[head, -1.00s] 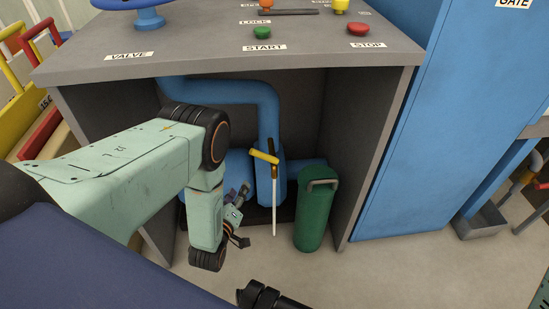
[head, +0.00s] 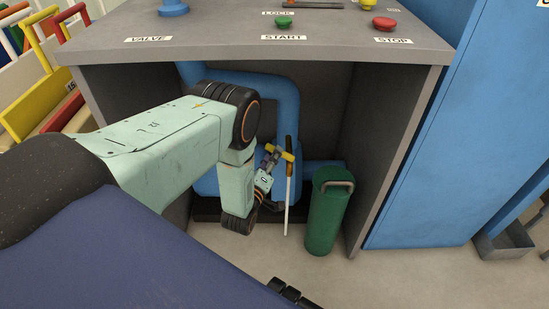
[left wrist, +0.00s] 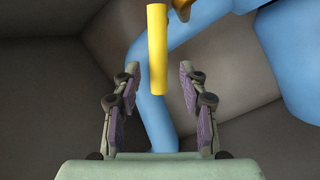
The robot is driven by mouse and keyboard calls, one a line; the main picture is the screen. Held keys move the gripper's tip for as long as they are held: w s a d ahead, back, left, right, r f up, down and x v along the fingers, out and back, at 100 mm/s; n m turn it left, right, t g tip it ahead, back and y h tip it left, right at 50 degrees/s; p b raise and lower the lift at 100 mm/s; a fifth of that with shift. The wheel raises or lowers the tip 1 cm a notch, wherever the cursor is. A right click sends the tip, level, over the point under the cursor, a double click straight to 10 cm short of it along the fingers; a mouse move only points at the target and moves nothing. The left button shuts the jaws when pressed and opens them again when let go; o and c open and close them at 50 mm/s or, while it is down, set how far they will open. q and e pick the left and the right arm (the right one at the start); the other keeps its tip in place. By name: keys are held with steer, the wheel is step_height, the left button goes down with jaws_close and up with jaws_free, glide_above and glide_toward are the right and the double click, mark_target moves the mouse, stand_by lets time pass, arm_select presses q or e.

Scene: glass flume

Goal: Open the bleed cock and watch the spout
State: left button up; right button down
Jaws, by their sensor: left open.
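The bleed cock's yellow handle (head: 287,155) is on the blue pipework inside the grey cabinet. A thin white upright line (head: 288,195) runs down below it; I cannot tell whether it is the spout or a stream. My left gripper (head: 270,160) is inside the cabinet, just left of the handle. In the left wrist view, the fingers of my left gripper (left wrist: 160,95) are apart, with the yellow handle (left wrist: 157,50) between and beyond them, touching neither. My right gripper is not in view.
A green cylinder (head: 327,215) stands right of the cock. The grey console top (head: 230,45) overhangs the opening, with a green START button (head: 284,21) and a red STOP button (head: 384,24). A blue cabinet (head: 430,150) stands right. The floor in front is clear.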

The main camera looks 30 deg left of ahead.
arm_select(q)
steer(key=shift+x, duration=0.85)
steer(key=shift+d, duration=0.1)
steer(key=shift+c, duration=0.4)
jaws_close()
